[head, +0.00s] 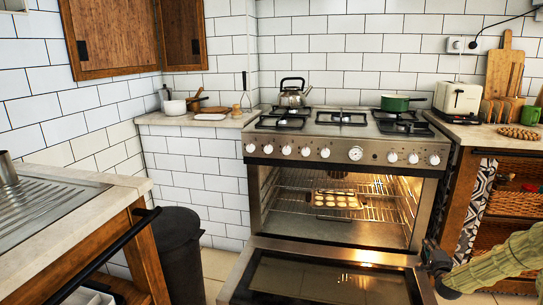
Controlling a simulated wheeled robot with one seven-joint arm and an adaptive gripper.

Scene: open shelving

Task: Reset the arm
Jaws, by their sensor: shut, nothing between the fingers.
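My arm (505,262) reaches in from the right edge at the bottom right of the head view. My gripper (432,262) is the small dark end of it, shut and with nothing seen in it. It shows in front of the right edge of the lowered oven door (325,285); I cannot tell whether it touches the door. The oven (345,150) stands open and lit. Inside, a tray (337,191) with several pale round baked pieces sits on a wire rack.
A kettle (294,96) and a green pot (395,103) stand on the hob. A toaster (458,97) stands on the right counter, above open shelves with baskets (515,204). A dark bin (178,250) and a sink counter (60,215) are at the left.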

